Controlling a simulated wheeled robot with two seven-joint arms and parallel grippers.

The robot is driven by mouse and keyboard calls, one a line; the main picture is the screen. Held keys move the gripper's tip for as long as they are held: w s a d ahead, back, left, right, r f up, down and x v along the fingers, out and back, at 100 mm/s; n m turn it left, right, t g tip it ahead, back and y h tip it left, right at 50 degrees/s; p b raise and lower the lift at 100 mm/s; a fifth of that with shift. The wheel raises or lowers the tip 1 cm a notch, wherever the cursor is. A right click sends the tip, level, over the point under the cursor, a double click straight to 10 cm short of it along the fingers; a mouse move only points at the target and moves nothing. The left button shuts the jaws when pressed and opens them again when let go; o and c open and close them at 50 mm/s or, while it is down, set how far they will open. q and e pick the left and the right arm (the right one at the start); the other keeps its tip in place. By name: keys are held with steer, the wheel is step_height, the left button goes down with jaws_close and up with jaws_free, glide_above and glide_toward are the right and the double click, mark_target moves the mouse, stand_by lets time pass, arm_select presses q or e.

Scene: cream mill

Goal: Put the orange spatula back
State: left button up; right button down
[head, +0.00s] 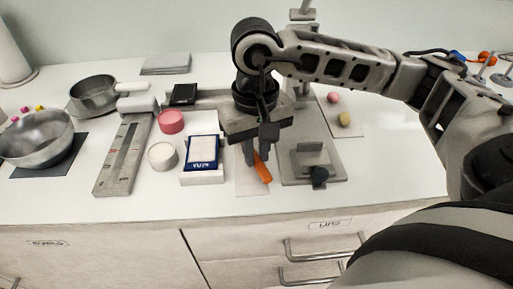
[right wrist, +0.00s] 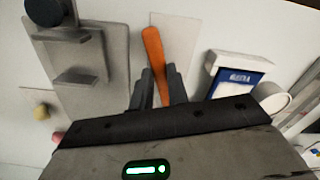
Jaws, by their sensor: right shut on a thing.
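The orange spatula (head: 262,170) lies over a pale flat mat (head: 248,187) near the front of the counter in the head view. My right gripper (head: 257,160) points down at it and is shut on it. In the right wrist view the spatula (right wrist: 154,58) sticks out from between the two fingers of the right gripper (right wrist: 158,90). The end of the spatula beyond the fingers is hidden by the gripper body. I cannot tell whether the spatula touches the mat. My left gripper is not in view.
A blue and white box (head: 202,153) stands left of the mat. A grey stand with a dark knob (head: 318,176) is close on the right. Pink (head: 171,121) and white (head: 162,156) round containers, a steel bowl (head: 37,135) and a pan (head: 93,95) are further left.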

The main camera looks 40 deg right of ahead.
stand_by(0.3)
steer(key=c, duration=1.3)
jaws_free()
step_height(320, 180, up, 16)
steer(key=shift+w+p, duration=0.15)
steer(key=shift+p, duration=0.85)
